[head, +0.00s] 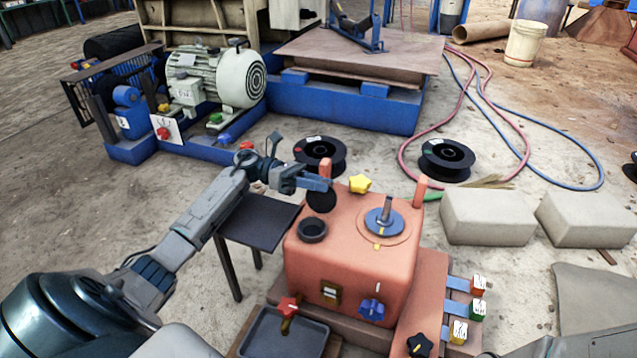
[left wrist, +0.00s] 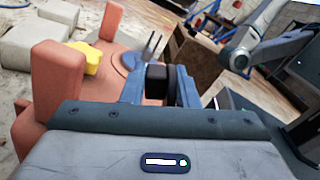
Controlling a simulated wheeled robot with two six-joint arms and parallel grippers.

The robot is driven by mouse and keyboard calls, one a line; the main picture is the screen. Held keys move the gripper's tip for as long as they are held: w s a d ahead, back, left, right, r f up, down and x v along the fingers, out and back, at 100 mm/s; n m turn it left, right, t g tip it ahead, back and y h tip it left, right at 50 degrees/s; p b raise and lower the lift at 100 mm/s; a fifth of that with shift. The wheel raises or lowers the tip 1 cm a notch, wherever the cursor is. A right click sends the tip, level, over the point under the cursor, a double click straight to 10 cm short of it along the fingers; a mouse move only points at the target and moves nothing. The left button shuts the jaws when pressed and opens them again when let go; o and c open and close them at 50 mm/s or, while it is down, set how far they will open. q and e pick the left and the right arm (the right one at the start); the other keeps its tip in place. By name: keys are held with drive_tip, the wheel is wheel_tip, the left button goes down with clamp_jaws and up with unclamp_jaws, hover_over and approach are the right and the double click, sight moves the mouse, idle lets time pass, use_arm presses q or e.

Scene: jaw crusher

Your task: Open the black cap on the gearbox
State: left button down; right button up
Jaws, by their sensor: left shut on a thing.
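The orange gearbox (head: 345,262) stands in the middle of the head view. On its top left is a round black neck (head: 312,230) with a dark, open-looking middle. My left gripper (head: 326,187) is above the gearbox's back left part, shut on the black cap (head: 322,202). The cap appears just below the fingertips, apart from the neck in the picture. In the left wrist view the black cap (left wrist: 156,78) sits between the blue fingers of the left gripper (left wrist: 155,90). The cap's underside is hidden. My right gripper is not in view.
A yellow star knob (head: 360,184), orange posts and a blue round fitting (head: 384,221) are on the gearbox. A small dark table (head: 258,222) stands left of it. A grey tray (head: 284,335) lies in front. Pale blocks (head: 488,217) lie to the right.

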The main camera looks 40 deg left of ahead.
use_arm(q)
drive_tip(key=shift+s+f+m+b, duration=0.1)
drive_tip(key=shift+s+m+b, duration=0.1)
drive_tip(key=shift+m+b, duration=0.6)
drive_tip(key=shift+s+r+m+b, duration=0.2)
drive_tip(key=shift+m+b, duration=0.1)
drive_tip(key=shift+b, duration=0.1)
drive_tip(key=shift+s+d+r+m, duration=0.1)
drive_tip(key=shift+r+m, duration=0.15)
drive_tip(key=shift+m, duration=0.05)
drive_tip(key=c, duration=1.3)
unclamp_jaws()
drive_tip(key=p+v, duration=0.3)
drive_tip(key=v, duration=0.6)
drive_tip(key=shift+s+a+r, duration=0.1)
drive_tip(key=shift+a, duration=0.1)
drive_tip(key=shift+s+a, duration=0.2)
drive_tip(key=shift+a, duration=0.5)
